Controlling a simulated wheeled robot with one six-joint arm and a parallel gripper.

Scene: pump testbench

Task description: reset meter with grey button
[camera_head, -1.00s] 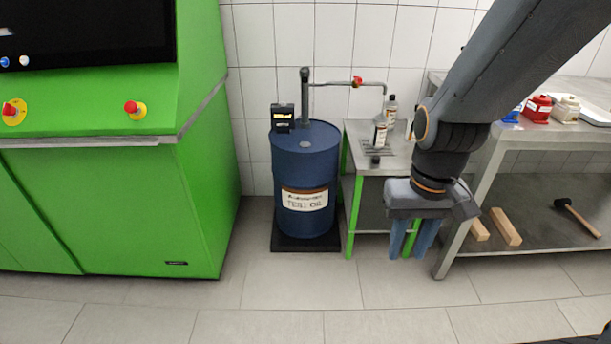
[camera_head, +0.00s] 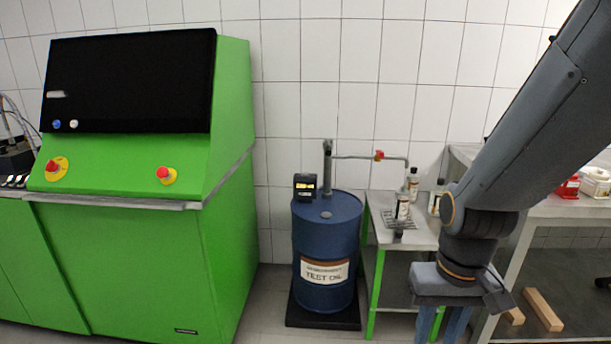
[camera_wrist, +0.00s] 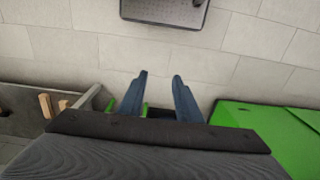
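The meter (camera_head: 305,185) is a small black box with a lit yellowish display, standing at the top left of a blue test-oil drum (camera_head: 326,240). Its grey button is too small to make out. My gripper (camera_head: 442,325) hangs low at the right of the head view, right of and in front of the drum, pointing down and well apart from the meter. In the wrist view, the two blue-grey fingers of my gripper (camera_wrist: 159,75) stand apart with nothing between them. The wrist view does not show the meter.
A green console (camera_head: 140,250) with a black screen and red buttons stands left. A pipe with a red valve (camera_head: 379,155) runs from the drum over a small table (camera_head: 412,238) with bottles. A workbench (camera_head: 560,208) stands right, with wooden blocks (camera_head: 543,309) on its lower shelf.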

